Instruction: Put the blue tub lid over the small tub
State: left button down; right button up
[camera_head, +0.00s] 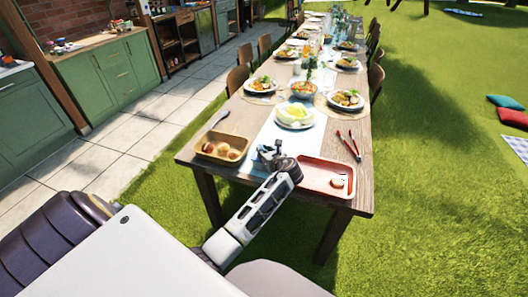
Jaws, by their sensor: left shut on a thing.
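My left gripper (268,152) is over the near end of the long wooden table, between a yellow tray and a red tray. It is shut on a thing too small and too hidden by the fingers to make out. I cannot pick out the blue tub lid or the small tub with certainty. A white bowl with pale yellow-green contents (296,113) sits on a plate just beyond the gripper. My right gripper is not in view.
The red tray (313,176) holds a small round item on the right. Red-handled tongs (350,146) lie near the right edge. Plates of food and a salad bowl (303,90) stand farther back.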

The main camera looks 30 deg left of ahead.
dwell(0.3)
pick_arm(q)
jog(key=c, duration=1.2)
grip_release()
jog(key=shift+c, duration=0.2)
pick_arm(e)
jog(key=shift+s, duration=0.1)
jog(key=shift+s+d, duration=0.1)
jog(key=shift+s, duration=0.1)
pick_arm(q)
jog(key=shift+d, duration=0.15)
jog(key=shift+s+d+r, duration=0.2)
jog(key=shift+s+d, duration=0.1)
jog(key=shift+d, duration=0.1)
jog(key=v, duration=1)
jog(key=shift+s+d, duration=0.2)
jog(key=shift+d, duration=0.1)
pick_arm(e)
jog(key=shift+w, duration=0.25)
pick_arm(q)
jog(key=shift+r, duration=0.1)
